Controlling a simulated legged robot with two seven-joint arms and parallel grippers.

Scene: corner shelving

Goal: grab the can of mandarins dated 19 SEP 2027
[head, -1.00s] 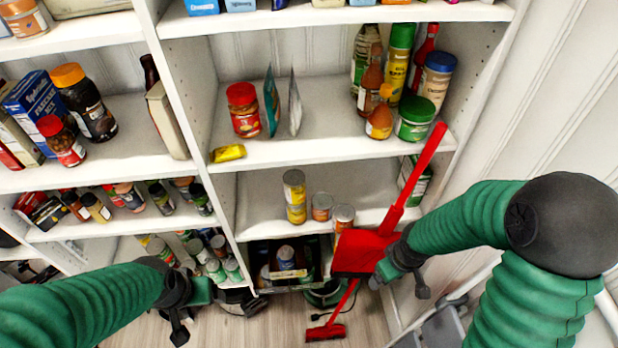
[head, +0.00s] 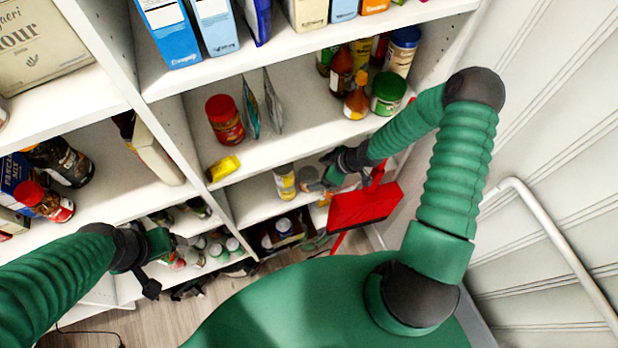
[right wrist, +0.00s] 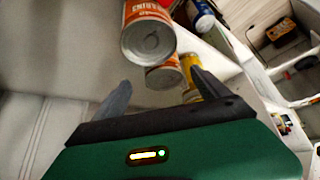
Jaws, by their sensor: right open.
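My right gripper (head: 326,172) reaches into the lower shelf at the cans. In the right wrist view its fingers (right wrist: 160,77) are spread and empty. A can with an orange label (right wrist: 148,32) shows its silver end just above the gap between the fingers. A second orange-labelled can (right wrist: 163,74) stands behind it, partly hidden. A yellow can (right wrist: 192,64) is partly behind one finger; in the head view a yellow can (head: 285,182) stands left of the gripper, beside a grey-topped can (head: 308,174). No date is readable. My left gripper (head: 154,268) hangs low at the left, away from the cans.
A red dustpan (head: 365,208) hangs in front of the lower shelf, just below my right gripper. The shelf above (head: 300,110) holds a red-lidded jar (head: 225,119), pouches and bottles. A blue container (right wrist: 201,14) stands beyond the cans. A white rail (head: 560,235) runs along the right wall.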

